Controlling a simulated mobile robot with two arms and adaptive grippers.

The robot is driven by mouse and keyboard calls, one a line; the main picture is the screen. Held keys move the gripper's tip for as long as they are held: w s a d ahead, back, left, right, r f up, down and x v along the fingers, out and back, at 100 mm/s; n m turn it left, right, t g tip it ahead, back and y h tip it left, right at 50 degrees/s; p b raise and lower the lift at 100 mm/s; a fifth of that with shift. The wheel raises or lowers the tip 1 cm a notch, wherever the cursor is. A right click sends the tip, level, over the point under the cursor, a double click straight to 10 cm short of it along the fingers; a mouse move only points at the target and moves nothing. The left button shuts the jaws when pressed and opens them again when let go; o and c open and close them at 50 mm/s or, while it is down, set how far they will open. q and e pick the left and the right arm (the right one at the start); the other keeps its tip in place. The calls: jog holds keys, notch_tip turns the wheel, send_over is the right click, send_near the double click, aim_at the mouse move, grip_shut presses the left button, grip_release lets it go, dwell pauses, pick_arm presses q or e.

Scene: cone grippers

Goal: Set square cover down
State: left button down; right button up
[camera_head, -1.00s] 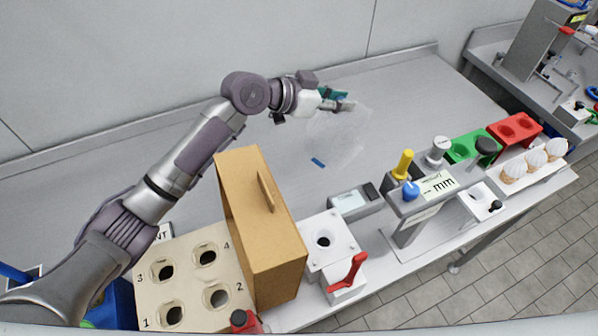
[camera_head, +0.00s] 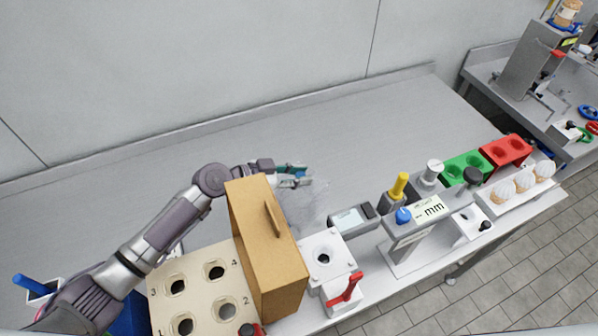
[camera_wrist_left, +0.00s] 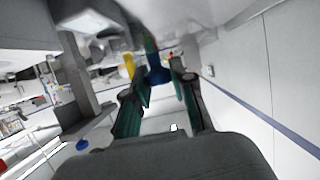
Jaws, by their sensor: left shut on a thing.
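The square cover (camera_head: 312,205) is a clear, nearly invisible sheet that shows as a faint smudge over the table, right of the tan box. My left gripper (camera_head: 302,178) is at its upper left edge, shut on it. In the left wrist view, the green fingers of my left gripper (camera_wrist_left: 160,95) are on either side of a dark blue part (camera_wrist_left: 157,73), apparently the cover's grip. The clear sheet's outline is hard to make out, and whether it touches the table cannot be told. My right gripper is not in view.
A tan box with a handle (camera_head: 262,250) stands beside my left forearm. Near it are a numbered four-hole block (camera_head: 200,290), a white holed block (camera_head: 330,257) with a red lever, and a measuring device (camera_head: 415,225). The back of the table (camera_head: 370,130) is clear.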

pick_arm(q)
jog(key=c, duration=1)
grip_release()
jog(key=shift+f, duration=0.1)
jog(key=shift+b+v, duration=2.1)
jog(key=shift+v, duration=3.95)
